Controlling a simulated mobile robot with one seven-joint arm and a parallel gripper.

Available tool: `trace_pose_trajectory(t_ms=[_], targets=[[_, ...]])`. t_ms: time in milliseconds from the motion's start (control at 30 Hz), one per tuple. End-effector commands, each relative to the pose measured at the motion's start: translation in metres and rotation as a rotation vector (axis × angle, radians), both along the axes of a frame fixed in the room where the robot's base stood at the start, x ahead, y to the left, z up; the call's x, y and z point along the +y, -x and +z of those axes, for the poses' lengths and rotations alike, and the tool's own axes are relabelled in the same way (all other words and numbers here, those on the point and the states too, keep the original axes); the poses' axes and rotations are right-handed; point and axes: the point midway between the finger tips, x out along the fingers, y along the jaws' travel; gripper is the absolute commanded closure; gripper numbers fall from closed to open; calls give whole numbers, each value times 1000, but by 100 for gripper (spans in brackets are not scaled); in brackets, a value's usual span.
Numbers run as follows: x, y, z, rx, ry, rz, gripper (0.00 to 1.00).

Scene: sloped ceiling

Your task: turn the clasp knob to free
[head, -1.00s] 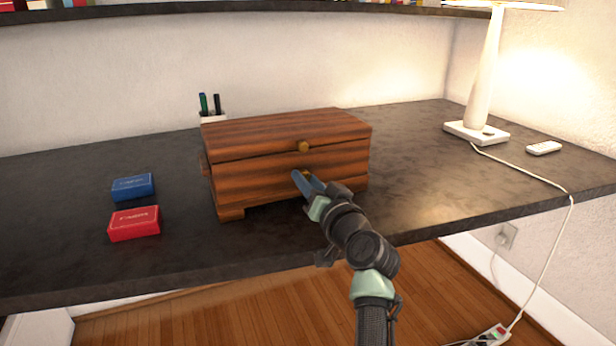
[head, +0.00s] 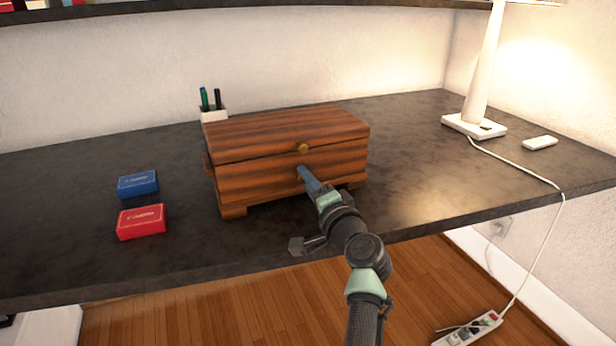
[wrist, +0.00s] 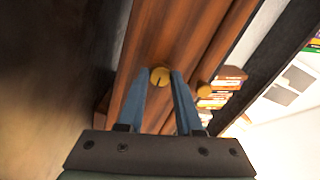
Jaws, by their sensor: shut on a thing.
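The wooden box (head: 260,179) stands on the dark desk with its lid down. The lower brass clasp knob (wrist: 160,77) is on the front of the box body, with a short dark mark on its face. My gripper (wrist: 159,80) has its blue fingers on both sides of this knob and is shut on it. In the head view the gripper (head: 303,174) reaches the box front and hides part of the knob. A second brass knob (head: 303,148) sits above on the lid front; it also shows in the wrist view (wrist: 205,95), outside the fingers.
A blue card box (head: 138,184) and a red card box (head: 141,222) lie left of the wooden box. A pen holder (head: 213,114) stands behind it. A lamp (head: 474,125) and a small white device (head: 540,142) are at right, where the desk is mostly clear.

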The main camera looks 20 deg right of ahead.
Motion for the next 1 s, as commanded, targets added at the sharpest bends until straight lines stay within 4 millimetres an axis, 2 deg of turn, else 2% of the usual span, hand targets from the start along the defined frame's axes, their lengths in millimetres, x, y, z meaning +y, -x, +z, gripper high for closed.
trace_pose_trajectory(t_ms=[300, 767, 800, 933, 1000], targets=[[1, 0, -2, 5, -88, 1, 100], [0, 0, -2, 6, -97, 1, 100], [0, 0, -2, 6, -97, 1, 59], [0, 0, -2, 5, -96, 0, 36], [0, 0, -1, 4, -95, 1, 36]])
